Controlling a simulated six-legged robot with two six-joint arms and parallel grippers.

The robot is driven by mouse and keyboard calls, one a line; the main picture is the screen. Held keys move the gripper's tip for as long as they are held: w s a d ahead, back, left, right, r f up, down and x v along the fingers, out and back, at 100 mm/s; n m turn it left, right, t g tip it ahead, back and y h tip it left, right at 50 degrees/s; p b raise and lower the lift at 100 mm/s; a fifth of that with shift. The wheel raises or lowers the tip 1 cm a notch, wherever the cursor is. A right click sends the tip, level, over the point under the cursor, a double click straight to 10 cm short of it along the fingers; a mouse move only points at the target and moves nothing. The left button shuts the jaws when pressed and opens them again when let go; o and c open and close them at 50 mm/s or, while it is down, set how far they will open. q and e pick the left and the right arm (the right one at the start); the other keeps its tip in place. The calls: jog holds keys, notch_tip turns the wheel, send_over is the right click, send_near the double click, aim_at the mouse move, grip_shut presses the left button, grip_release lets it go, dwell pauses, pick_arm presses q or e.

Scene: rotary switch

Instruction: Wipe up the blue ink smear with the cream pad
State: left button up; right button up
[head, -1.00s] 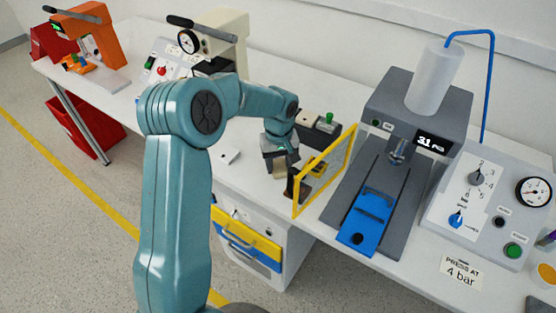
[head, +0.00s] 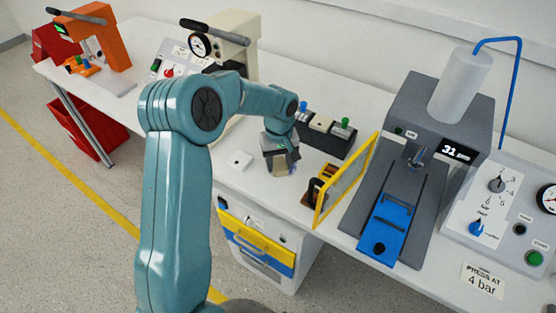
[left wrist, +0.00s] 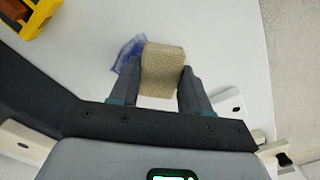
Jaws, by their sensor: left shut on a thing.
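My left gripper (head: 282,168) is shut on the cream pad (left wrist: 162,70), which sits between its two fingers in the left wrist view. The pad also shows below the fingers in the head view (head: 281,168). The blue ink smear (left wrist: 128,54) lies on the white bench top just left of the pad in the left wrist view, partly hidden by the pad and a finger. In the head view a bluish patch (head: 294,167) shows at the pad's right side. I cannot tell whether the pad touches the bench. My right gripper is not in view.
A yellow-framed guard (head: 346,182) stands just right of the gripper. A grey press (head: 402,170) with a blue slide is farther right. The bench's front edge is close.

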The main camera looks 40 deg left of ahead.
pick_arm(q)
jog(key=shift+s+a, duration=0.15)
jog(key=shift+a, duration=0.35)
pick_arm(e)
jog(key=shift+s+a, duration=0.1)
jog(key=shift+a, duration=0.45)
pick_arm(q)
jog(key=shift+d, duration=0.1)
